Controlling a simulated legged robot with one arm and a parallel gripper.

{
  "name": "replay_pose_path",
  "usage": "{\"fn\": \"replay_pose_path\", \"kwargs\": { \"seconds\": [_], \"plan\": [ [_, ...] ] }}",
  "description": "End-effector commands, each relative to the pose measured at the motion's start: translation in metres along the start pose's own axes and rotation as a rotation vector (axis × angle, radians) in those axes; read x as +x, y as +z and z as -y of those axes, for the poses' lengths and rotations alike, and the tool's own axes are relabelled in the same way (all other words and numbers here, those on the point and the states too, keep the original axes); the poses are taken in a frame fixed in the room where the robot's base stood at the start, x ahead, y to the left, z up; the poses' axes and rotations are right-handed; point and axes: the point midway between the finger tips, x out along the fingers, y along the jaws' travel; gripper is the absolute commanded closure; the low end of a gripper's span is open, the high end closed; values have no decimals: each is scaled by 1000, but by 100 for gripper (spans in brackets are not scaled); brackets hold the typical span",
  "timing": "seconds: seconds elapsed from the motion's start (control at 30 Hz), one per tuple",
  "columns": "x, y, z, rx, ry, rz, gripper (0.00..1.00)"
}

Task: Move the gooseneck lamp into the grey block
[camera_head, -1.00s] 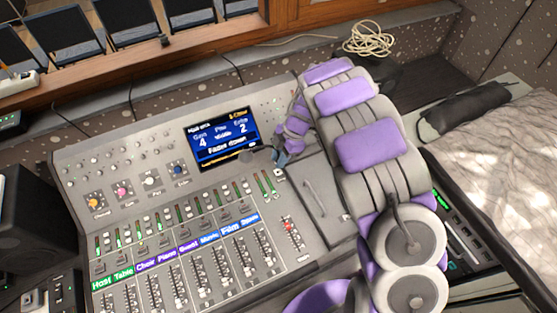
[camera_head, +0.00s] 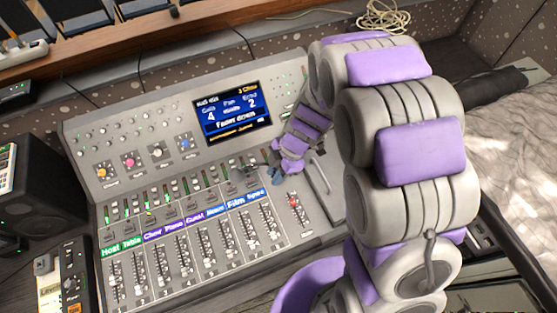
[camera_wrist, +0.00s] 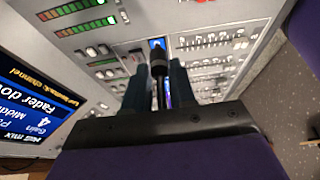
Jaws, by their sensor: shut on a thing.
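My gripper (camera_head: 273,172) is low over the right half of the mixing console, just below the screen. In the wrist view, its two dark fingers (camera_wrist: 158,85) are closed on a slim black piece (camera_wrist: 157,58), which I take for part of the gooseneck lamp. In the head view, a small dark lamp head (camera_head: 249,170) shows left of the fingertips, above the channel labels. The rest of the lamp is hidden or too small to tell.
The grey console (camera_head: 130,185) has knobs, faders and a lit screen (camera_head: 232,112) close to my gripper. A black speaker (camera_head: 32,180) stands at the left. A coiled cable (camera_head: 385,16) lies on the back ledge.

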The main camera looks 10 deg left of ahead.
Motion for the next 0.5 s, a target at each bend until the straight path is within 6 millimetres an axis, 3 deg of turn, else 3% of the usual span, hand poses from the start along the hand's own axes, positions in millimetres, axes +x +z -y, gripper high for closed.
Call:
{"fn": "replay_pose_path", "kwargs": {
  "seconds": [0.5],
  "plan": [
    [-14,-12,6,-2,0,1,100]
  ]
}}
